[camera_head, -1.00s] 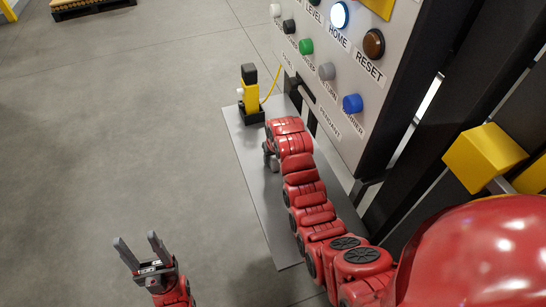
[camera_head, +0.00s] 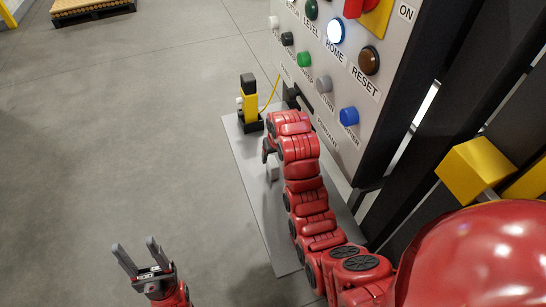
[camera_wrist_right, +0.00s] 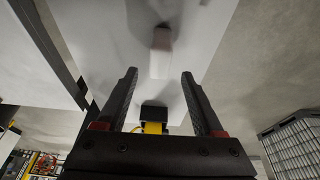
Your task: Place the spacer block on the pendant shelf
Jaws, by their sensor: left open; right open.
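The spacer block (camera_head: 272,173) is a small grey block on the grey pendant shelf (camera_head: 290,235), below my right gripper in the head view. It also shows in the right wrist view as a pale block (camera_wrist_right: 160,55) beyond the fingertips, with no finger touching it. My right gripper (camera_head: 267,149) is open and empty above the shelf; the arm partly hides its fingers in the head view. The two fingers stand well apart in the right wrist view (camera_wrist_right: 160,76). My left gripper (camera_head: 138,246) is open and empty at lower left, over the floor.
A yellow and black pendant (camera_head: 249,104) with a yellow cable stands at the shelf's far end. A panel with several buttons (camera_head: 345,75) rises right of the shelf. A yellow block-shaped part (camera_head: 475,168) sits at right.

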